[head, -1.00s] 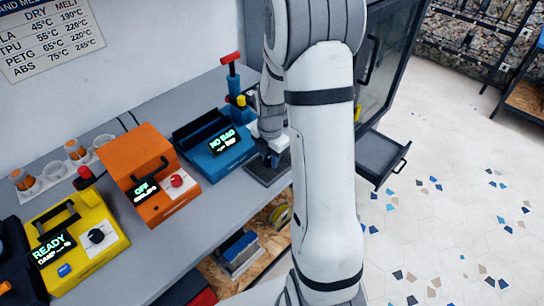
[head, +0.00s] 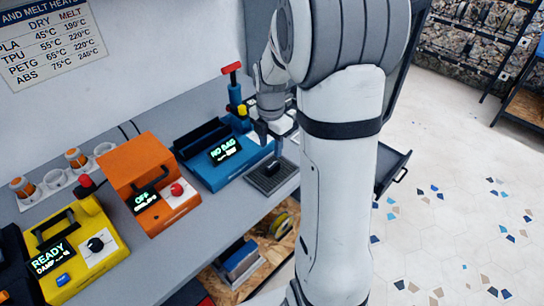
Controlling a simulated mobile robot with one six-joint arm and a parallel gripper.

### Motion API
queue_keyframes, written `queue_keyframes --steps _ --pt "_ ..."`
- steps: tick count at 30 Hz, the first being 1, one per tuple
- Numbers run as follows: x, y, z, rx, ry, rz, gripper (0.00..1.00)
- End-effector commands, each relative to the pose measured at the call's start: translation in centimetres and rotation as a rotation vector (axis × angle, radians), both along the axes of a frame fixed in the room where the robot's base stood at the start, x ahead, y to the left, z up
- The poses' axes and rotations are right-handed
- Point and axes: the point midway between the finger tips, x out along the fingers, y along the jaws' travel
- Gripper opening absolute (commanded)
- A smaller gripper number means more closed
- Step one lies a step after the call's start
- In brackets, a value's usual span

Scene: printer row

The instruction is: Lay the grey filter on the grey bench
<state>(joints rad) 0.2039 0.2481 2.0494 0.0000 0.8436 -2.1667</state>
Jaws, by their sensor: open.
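The grey bench (head: 190,232) runs along the wall on the left in the head view. My gripper (head: 267,142) is open above a dark ribbed tray (head: 286,183) at the bench's right end. A small dark grey piece (head: 273,167) stands on that tray just below the fingers. It may be the grey filter, but I cannot tell for sure. Whether the fingers touch it is too small to tell. My arm hides part of the bench's right end.
A blue machine (head: 207,172) reading NO BAG, an orange one (head: 137,168) and a yellow one (head: 103,262) stand along the bench. The bench strip in front of the blue and orange machines is bare. An open drawer (head: 394,170) juts out at right.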

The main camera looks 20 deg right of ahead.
Motion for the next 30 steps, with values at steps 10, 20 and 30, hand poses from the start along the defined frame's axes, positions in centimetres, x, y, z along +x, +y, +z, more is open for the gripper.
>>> queue_keyframes --steps 10,20,30 --pt "-0.8 0.6 3.6 -0.002 -0.012 -0.082 0.41" --pt "-7.5 4.8 8.1 0.030 -0.110 -0.795 0.41" --pt "-15.5 8.2 9.8 0.164 -0.171 -1.601 0.41"
